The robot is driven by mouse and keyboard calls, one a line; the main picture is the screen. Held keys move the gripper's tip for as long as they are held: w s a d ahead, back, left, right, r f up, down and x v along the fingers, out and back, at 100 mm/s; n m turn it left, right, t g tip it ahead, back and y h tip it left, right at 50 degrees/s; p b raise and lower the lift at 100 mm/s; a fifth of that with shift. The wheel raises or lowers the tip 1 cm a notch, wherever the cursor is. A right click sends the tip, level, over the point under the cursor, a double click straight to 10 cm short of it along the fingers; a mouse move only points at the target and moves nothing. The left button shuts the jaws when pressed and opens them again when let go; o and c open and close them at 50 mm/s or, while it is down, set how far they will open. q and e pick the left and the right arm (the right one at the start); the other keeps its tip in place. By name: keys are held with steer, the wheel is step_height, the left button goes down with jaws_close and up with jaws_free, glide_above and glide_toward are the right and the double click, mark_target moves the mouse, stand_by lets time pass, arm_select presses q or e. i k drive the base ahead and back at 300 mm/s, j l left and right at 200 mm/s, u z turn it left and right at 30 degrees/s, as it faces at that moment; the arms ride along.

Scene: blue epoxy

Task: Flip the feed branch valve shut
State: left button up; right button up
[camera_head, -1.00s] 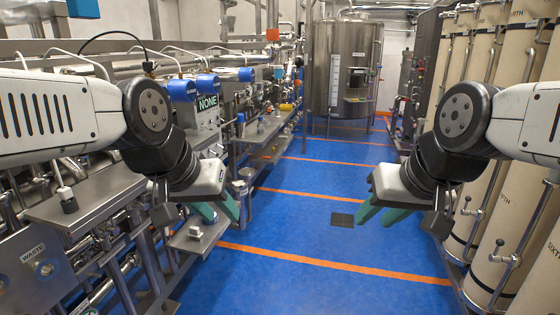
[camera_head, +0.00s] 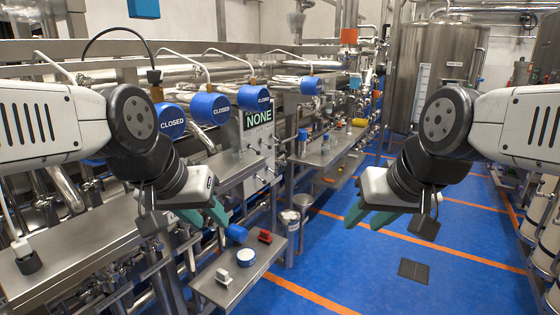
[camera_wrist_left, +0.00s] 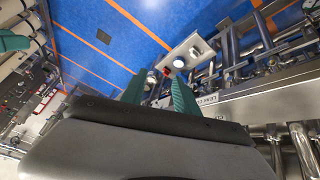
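No label naming the feed branch valve is readable, so I cannot tell which fitting it is. Blue round caps marked CLOSED (camera_head: 171,121) line the pipework at left. A low steel shelf (camera_head: 225,295) carries a blue-ended fitting (camera_head: 236,233), a small red piece (camera_head: 265,237), a white block (camera_head: 224,277) and a blue-white round cap (camera_head: 246,257). The shelf also shows in the left wrist view (camera_wrist_left: 205,47). My left gripper (camera_head: 205,216) is open and empty, apart from these fittings; its teal fingers also show in the left wrist view (camera_wrist_left: 156,92). My right gripper (camera_head: 371,218) is open and empty over the floor.
A steel bench (camera_head: 85,245) lies below that arm. A large steel tank (camera_head: 436,65) stands at the back.

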mark_target(285, 163)
steer(key=i+l+z, duration=0.1)
steer(key=i+z, duration=0.2)
steer(key=i, duration=0.3)
steer(key=i+j+z, duration=0.1)
steer(key=i+z, duration=0.15)
steer(key=i, duration=0.3)
steer(key=i+j+z, duration=0.15)
steer(key=i+z, duration=0.15)
steer(key=i, duration=0.3)
